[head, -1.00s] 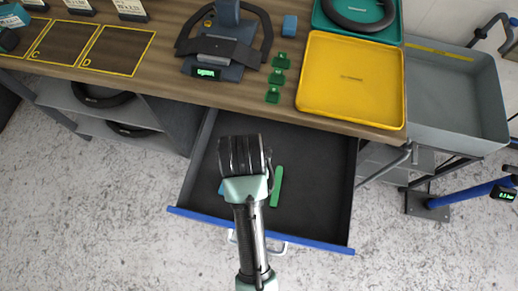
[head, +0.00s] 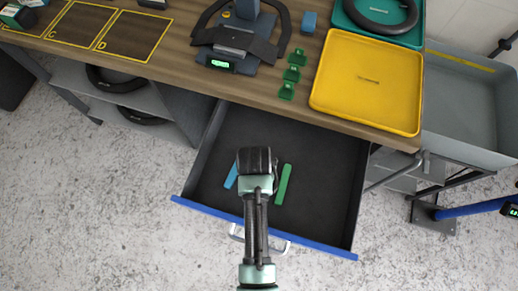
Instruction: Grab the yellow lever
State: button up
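No yellow lever shows in the head view; anything directly under my gripper is hidden. The open dark drawer (head: 325,180) holds a green bar-shaped lever (head: 284,184) and a blue bar-shaped lever (head: 231,177). My gripper (head: 256,160) is over the drawer between these two, seen from behind and above. Its fingers cannot be made out, so I cannot tell whether it is open or holds anything.
The drawer's blue front edge (head: 320,246) has a pale handle (head: 283,245). Above it, the wooden workbench (head: 180,62) carries a yellow tray (head: 366,85), small green blocks (head: 287,91) and a stand with a dark ring. A grey bin (head: 460,110) stands at right.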

jog(key=shift+f, duration=0.3)
jog(key=shift+c, duration=0.3)
grip_shut()
